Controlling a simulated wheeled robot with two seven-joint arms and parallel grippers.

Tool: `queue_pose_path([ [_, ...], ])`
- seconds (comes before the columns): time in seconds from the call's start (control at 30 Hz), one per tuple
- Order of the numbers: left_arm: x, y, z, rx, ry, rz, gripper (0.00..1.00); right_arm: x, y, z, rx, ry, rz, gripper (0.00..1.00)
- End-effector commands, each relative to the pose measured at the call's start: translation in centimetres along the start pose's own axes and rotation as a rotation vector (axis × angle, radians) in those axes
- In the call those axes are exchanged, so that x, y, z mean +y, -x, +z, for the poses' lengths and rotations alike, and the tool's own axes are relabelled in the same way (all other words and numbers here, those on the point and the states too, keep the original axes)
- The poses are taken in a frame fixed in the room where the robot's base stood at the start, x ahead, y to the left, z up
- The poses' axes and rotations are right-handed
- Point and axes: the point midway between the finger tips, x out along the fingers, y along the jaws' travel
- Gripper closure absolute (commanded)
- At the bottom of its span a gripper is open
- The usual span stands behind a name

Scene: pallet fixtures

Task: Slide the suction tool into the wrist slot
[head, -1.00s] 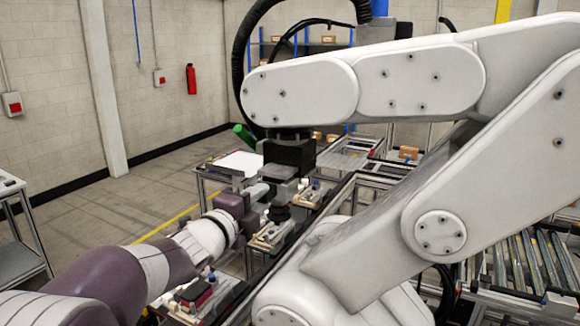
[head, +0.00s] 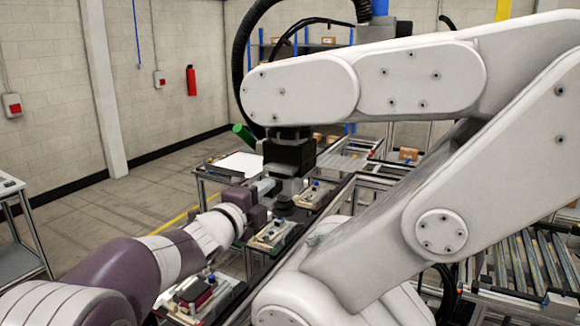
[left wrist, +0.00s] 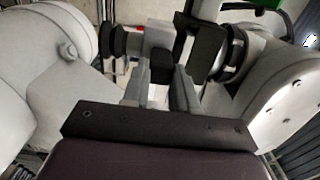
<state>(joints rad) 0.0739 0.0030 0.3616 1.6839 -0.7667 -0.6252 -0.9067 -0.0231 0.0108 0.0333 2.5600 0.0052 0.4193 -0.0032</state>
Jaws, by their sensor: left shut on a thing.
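The suction tool (head: 290,186) is a small grey body with a black cup at its lower end. In the head view it sits directly under the black wrist block of the large white arm (head: 290,152). My left gripper (head: 270,187) reaches in from the left and is shut on the tool. In the left wrist view, the fingers (left wrist: 162,88) meet the tool's grey body (left wrist: 156,42), with the black cup to the left. A dark bracket (left wrist: 194,42) stands just right of the tool. I cannot tell whether the tool is inside the slot. My right gripper is not in view.
The white arm (head: 410,82) fills the right and top of the head view, close to my left arm. A fixture (head: 272,236) on the rail lies below the tool, and another (head: 198,297) is nearer. Open floor lies to the left.

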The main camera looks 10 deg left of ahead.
Motion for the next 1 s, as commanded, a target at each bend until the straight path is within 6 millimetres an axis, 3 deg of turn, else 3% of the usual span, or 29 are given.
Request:
queue_pose_path([
  [1.0, -0.2, -1.4, -0.1, 0.001, -0.001, -0.004, 1.0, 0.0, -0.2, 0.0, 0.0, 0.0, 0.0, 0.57],
])
